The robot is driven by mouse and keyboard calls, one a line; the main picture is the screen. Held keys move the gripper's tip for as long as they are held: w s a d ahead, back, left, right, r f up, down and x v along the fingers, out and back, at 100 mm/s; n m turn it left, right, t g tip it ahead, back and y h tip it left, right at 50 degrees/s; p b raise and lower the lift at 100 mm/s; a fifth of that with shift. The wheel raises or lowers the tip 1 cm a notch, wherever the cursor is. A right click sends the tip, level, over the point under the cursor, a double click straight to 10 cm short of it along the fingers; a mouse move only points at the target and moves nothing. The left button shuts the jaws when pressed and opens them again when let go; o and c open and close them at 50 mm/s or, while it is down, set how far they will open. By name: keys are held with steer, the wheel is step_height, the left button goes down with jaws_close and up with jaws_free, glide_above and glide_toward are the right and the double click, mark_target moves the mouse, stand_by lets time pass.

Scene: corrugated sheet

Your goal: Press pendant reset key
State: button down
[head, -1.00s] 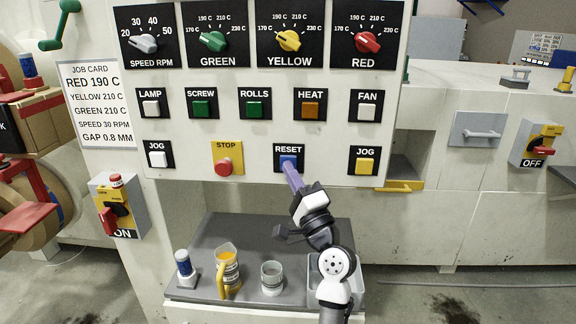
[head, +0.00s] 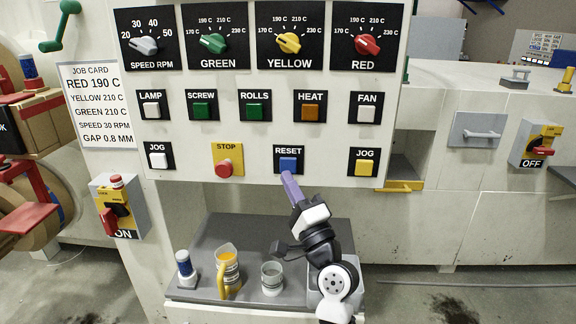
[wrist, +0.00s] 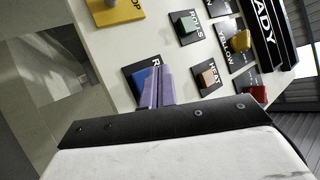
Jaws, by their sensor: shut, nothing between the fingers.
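The blue RESET key (head: 288,164) sits on a black plate in the lower row of the white panel, between the red STOP button and the yellow JOG key. My gripper (head: 287,175) is shut and empty, its purple fingertips just below the key in the head view. In the wrist view the shut fingers (wrist: 158,72) partly cover the blue key (wrist: 140,80) and its label. A small gap seems to lie between tips and key.
The red STOP button (head: 223,169) is to the left and the yellow JOG key (head: 364,167) to the right. The HEAT key (head: 310,110) is above. Below the panel, a grey shelf (head: 225,235) holds a yellow-handled jug (head: 228,268) and a glass beaker (head: 271,279).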

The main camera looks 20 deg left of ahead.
steer(key=s, duration=0.2)
steer(key=shift+s+d, duration=0.35)
steer(key=shift+d, duration=0.05)
stand_by(0.5)
